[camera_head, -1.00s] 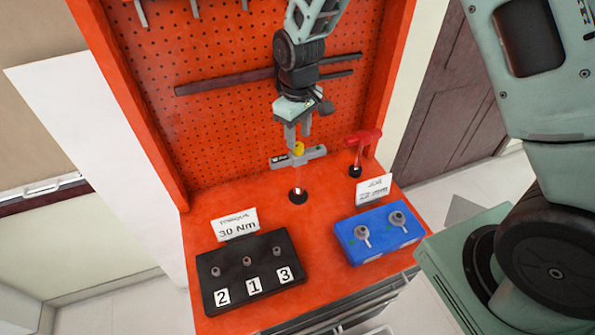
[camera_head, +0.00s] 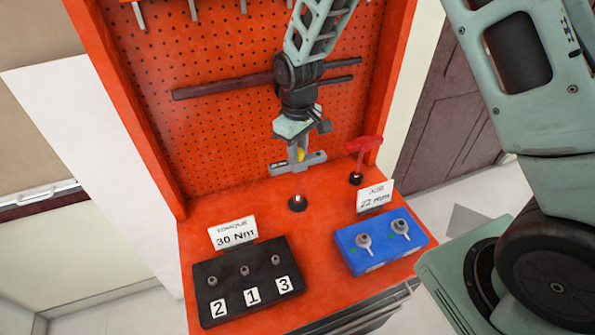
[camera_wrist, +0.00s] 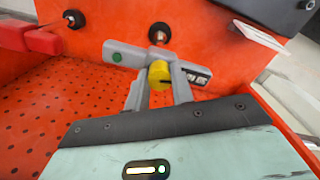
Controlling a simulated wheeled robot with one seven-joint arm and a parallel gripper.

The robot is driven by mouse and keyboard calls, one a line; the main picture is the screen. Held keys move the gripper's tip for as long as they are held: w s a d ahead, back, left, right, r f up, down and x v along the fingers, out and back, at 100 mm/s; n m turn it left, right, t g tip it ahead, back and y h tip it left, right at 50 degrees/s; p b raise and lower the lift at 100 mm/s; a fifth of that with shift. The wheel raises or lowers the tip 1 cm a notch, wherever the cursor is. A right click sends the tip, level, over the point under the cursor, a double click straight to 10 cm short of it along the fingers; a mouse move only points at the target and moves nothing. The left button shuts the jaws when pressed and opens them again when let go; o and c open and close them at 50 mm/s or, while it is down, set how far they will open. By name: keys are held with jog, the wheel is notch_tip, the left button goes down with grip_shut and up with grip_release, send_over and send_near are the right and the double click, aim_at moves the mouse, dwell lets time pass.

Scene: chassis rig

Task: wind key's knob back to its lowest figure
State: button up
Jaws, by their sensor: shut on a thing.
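The key is a grey crossbar (camera_head: 314,159) with a yellow knob (camera_head: 301,154) on top, above the bench near the pegboard. In the wrist view the crossbar (camera_wrist: 124,55) has a green dot at its left end and a small dark-lettered label, too small to read, at its right. My gripper (camera_head: 297,160) is down over the middle of the key. In the wrist view its two fingers close on either side of the yellow knob (camera_wrist: 160,74). A finger hides part of the knob in the head view. A black round socket (camera_head: 298,203) lies just below the key.
A black block (camera_head: 245,308) with several pegs and labels 2, 1, 3 stands front left, behind it a "TORQUE 30 Nm" card (camera_head: 233,233). A blue block (camera_head: 375,257) with two posts and a white card (camera_head: 375,197) stand right. A red T-handle (camera_head: 364,144) stands beside the key.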

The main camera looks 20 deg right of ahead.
jog(key=n+p, duration=0.1)
jog(key=n, duration=0.4)
jog(key=shift+n, duration=0.4)
jog(key=shift+n+p, duration=0.7)
jog(key=shift+n, duration=0.8)
jog(key=shift+n+p, duration=0.45)
jog(key=shift+n, duration=0.75)
jog(key=o, duration=0.6)
jog(key=shift+o, duration=0.2)
